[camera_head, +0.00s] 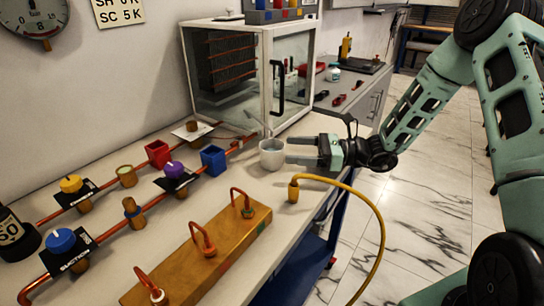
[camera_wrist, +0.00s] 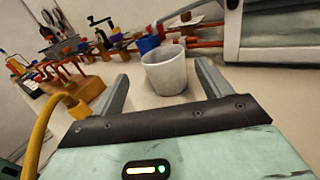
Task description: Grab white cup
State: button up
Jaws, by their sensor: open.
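The white cup (camera_head: 272,154) stands upright on the bench top, in front of the glass-fronted cabinet. In the wrist view the cup (camera_wrist: 166,70) is just beyond my fingers, roughly centred between them. My gripper (camera_head: 298,150) is open and comes in level from the right, its fingertips close to the cup's right side. In the wrist view the fingers of my gripper (camera_wrist: 160,85) point toward the cup, one on each side. I cannot tell whether a fingertip touches it.
A glass cabinet (camera_head: 262,75) stands behind the cup. A blue open box (camera_head: 213,160) and red box (camera_head: 158,154) sit to the left. A yellow hose (camera_head: 375,215) with a brass end arches in front of my gripper. A wooden manifold (camera_head: 205,255) lies nearer on the bench (camera_head: 290,225).

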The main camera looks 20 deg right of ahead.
aim_at(276, 145)
jog(key=shift+r+x, duration=0.15)
jog(key=shift+x, duration=1.2)
jog(key=shift+r+x, duration=0.1)
jog(key=shift+x, duration=1.25)
jog(key=shift+w, duration=0.2)
jog(key=c, duration=1.1)
jog(key=shift+d+r+p, duration=0.1)
jog(key=shift+r+p, duration=0.05)
jog(key=shift+p, duration=0.25)
jog(key=shift+c, duration=0.2)
